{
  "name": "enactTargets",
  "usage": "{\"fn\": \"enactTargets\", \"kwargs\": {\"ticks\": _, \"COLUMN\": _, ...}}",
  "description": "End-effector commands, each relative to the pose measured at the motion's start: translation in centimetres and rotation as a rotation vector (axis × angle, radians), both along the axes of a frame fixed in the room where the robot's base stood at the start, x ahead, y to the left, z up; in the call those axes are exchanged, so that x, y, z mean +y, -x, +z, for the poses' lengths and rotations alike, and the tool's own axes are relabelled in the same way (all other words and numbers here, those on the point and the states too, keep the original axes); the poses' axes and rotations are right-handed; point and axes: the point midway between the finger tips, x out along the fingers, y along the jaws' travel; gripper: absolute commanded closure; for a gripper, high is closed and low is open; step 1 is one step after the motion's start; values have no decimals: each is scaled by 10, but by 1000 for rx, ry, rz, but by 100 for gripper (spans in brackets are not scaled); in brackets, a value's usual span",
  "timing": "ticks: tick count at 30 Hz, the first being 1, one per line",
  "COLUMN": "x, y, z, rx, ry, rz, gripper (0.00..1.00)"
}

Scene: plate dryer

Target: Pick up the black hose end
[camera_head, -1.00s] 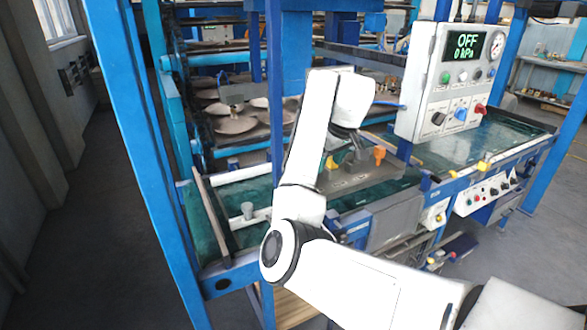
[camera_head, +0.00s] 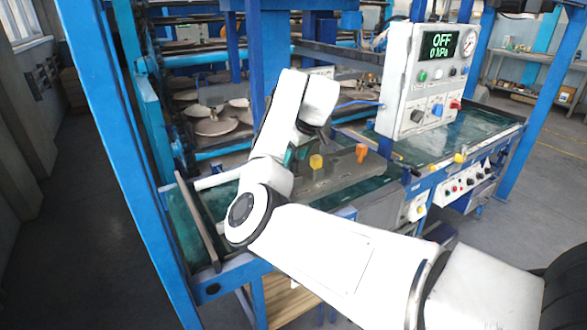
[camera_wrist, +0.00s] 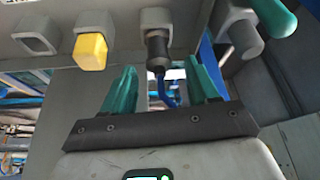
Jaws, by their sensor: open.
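The black hose end (camera_wrist: 157,50) is a dark ribbed piece in the wrist view, set against a socket of a grey holder (camera_wrist: 190,12). A blue hose (camera_wrist: 168,92) runs from it toward my gripper's palm. My gripper (camera_wrist: 161,66) has two teal fingers, apart, one on each side of the hose end and hose. I see gaps beside the hose end, and neither finger clearly touches it. In the head view my arm hides most of the gripper and the hose end; a bit of teal (camera_head: 291,156) shows beside the grey holder (camera_head: 335,170).
A yellow plug (camera_wrist: 90,50) sits left of the hose end, and a grey cylinder (camera_wrist: 245,38) and a teal piece (camera_wrist: 275,16) sit to its right. An orange plug (camera_head: 361,152) stands on the holder. A control box (camera_head: 418,85) reading OFF, 0 kPa stands to the right.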

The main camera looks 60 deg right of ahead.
Motion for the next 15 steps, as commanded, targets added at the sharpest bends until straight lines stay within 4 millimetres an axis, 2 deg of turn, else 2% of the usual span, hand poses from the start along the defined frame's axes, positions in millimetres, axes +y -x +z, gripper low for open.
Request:
{"fn": "enactTargets", "kwargs": {"ticks": 6, "x": -3, "y": -10, "z": -26, "rx": 2, "ry": -2, "rz": 0, "gripper": 41}}
{"fn": "enactTargets", "kwargs": {"ticks": 15, "x": -4, "y": -12, "z": -32, "rx": 1, "ry": 0, "rz": -1, "gripper": 41}}
